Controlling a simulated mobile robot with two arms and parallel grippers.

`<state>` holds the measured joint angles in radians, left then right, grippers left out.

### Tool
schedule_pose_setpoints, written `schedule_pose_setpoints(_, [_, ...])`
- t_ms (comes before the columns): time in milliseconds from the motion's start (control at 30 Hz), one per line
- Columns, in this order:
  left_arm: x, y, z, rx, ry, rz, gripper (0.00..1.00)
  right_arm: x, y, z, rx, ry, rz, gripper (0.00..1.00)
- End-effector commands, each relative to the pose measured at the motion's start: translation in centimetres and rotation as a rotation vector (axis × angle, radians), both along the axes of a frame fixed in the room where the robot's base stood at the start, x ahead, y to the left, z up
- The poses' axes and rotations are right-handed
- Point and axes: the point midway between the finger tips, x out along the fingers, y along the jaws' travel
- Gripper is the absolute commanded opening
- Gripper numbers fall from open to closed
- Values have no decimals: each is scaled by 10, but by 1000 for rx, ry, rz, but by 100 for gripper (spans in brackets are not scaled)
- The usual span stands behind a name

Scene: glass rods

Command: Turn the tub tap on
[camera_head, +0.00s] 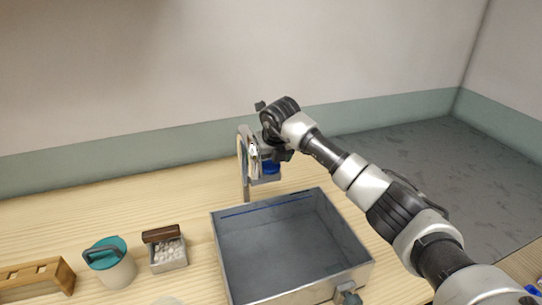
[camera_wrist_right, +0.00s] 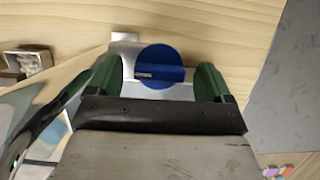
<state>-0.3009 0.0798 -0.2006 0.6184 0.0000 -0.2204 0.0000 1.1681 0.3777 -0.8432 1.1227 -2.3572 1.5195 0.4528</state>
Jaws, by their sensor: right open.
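The tub tap (camera_head: 246,180) is a silver metal post standing at the back edge of the grey tub (camera_head: 363,263). Its round blue knob shows partly under my right gripper (camera_head: 268,158) in the head view. In the right wrist view the blue knob (camera_wrist_right: 160,67) has a small slot mark and sits between the two green fingers of my right gripper (camera_wrist_right: 153,80). The gripper is open, with a finger on either side of the knob; whether either finger touches it I cannot tell. The tub looks empty, with a blue line along its inner back wall. My left gripper is not in view.
A white jar with a teal lid (camera_head: 108,248), a small box of white pebbles (camera_head: 170,256) and a wooden rack (camera_head: 38,275) stand left of the tub. A metal valve (camera_head: 347,293) sits at the tub's front. The wooden table is clear behind the jar.

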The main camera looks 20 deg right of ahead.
Motion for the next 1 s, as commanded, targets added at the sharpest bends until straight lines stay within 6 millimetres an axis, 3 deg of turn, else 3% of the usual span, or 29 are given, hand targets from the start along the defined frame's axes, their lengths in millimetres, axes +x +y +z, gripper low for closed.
schedule_pose_setpoints(200, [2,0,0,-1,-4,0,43,0,0,0,0,0,0,78])
schedule_pose_setpoints(500, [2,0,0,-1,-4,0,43,0,0,0,1,0,0,32])
schedule_pose_setpoints(1000, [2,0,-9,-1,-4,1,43,0,-1,-1,0,-1,138,32])
